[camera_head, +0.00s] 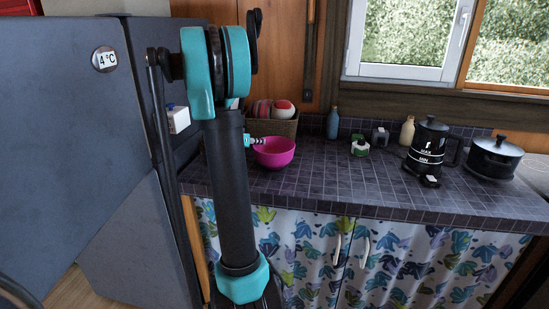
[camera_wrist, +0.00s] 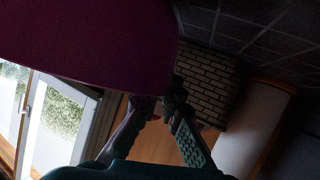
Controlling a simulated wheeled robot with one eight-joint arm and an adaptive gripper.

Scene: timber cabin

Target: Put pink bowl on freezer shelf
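The pink bowl (camera_head: 273,153) is at the tiled counter, in front of a basket; I cannot tell whether it rests on the counter or is just above it. My arm stands in front of its left side. My gripper (camera_head: 256,140) shows only in part there, reaching the bowl's rim from the left. In the wrist view the bowl (camera_wrist: 85,40) fills the upper left, dark and close. The fingers of my gripper (camera_wrist: 157,103) are drawn nearly together at its edge and appear closed on the rim. The grey fridge-freezer (camera_head: 60,120) stands at left; no freezer shelf shows.
Behind the bowl is a woven basket (camera_head: 283,124), also in the wrist view (camera_wrist: 207,85). A blue bottle (camera_head: 333,123), a kettle (camera_head: 428,147) and a black pot (camera_head: 493,158) stand farther right. The counter's front middle (camera_head: 330,190) is clear.

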